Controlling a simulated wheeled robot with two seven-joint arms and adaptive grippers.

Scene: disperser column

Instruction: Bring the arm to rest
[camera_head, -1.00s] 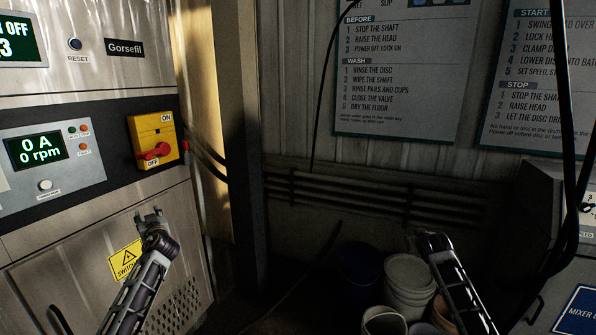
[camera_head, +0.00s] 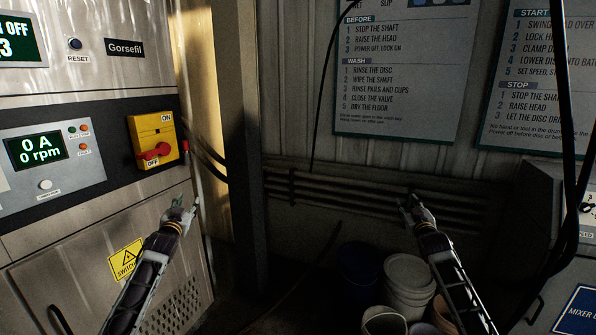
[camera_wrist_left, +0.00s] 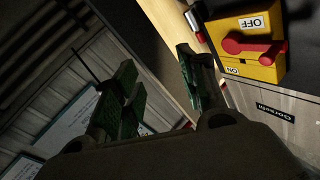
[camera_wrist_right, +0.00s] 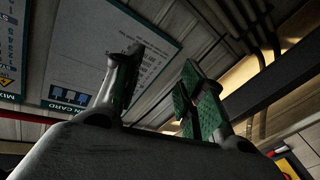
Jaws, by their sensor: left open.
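My left gripper (camera_head: 182,206) is in front of the grey cabinet, below and to the right of the yellow switch box. The left wrist view shows its green-padded fingers (camera_wrist_left: 158,66) apart with nothing between them. My right gripper (camera_head: 412,202) is raised in front of the pipes on the back wall, above the buckets. In the right wrist view its fingers (camera_wrist_right: 162,62) are apart and empty. The yellow switch box (camera_head: 143,127) has a red handle (camera_head: 155,153) at its lower part, by the OFF label. It also shows in the left wrist view (camera_wrist_left: 259,68).
The cabinet's panel display (camera_head: 36,149) reads 0 A and 0 rpm. Several buckets (camera_head: 408,273) stand on the floor below my right gripper. A dark post (camera_head: 246,150) stands between the cabinet and the wall. Dark cables (camera_head: 570,210) hang at the right, before a grey machine.

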